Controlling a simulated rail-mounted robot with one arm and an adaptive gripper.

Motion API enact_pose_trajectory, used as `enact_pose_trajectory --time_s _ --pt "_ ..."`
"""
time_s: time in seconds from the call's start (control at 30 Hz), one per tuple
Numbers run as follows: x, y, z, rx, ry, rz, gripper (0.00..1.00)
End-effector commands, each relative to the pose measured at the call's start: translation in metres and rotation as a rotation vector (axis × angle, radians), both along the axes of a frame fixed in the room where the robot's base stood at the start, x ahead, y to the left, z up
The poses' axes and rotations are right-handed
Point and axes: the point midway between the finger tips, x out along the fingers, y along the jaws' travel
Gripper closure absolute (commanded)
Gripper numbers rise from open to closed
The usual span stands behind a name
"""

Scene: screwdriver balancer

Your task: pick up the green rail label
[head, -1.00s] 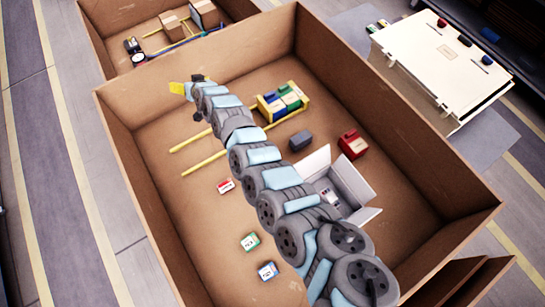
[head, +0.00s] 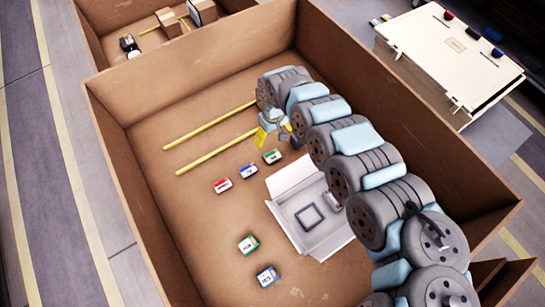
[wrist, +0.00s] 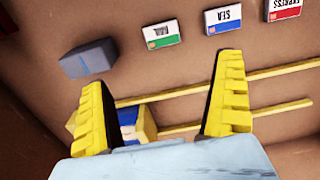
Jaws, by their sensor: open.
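The green rail label (wrist: 163,33), a small white tile with a green band and "RAIL" upside down, lies flat on the box floor beyond my fingertips in the wrist view. In the head view, a green-edged tile (head: 271,156) lies just below my gripper (head: 268,133), seemingly the same label. My gripper (wrist: 163,70) is open, its yellow fingers apart and not touching the label. A blue "SEA" label (wrist: 223,19) and a red "EXPRESS" label (wrist: 284,9) lie in a row to its right.
A grey block (wrist: 88,58) lies left of the label. A yellow and blue object (wrist: 130,122) shows between my fingers. Yellow rails (head: 210,127) lie on the floor. A white open box (head: 310,210) is nearby. Tall cardboard walls (head: 110,150) surround everything.

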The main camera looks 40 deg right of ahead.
Motion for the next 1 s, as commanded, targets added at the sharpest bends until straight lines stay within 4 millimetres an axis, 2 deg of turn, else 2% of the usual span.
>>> enact_pose_trajectory --time_s 0.03,0.2,0.6,0.8,1.0 --pt "0.0 0.002 -0.011 0.004 0.001 0.0 0.02" --pt "0.001 0.003 -0.036 0.005 -0.002 0.0 0.02" --pt "0.002 0.002 -0.086 0.002 -0.005 -0.001 0.02" --pt "0.002 0.002 -0.103 0.003 -0.004 0.0 0.02" --pt "0.001 0.001 -0.109 0.002 -0.002 -0.001 0.02"
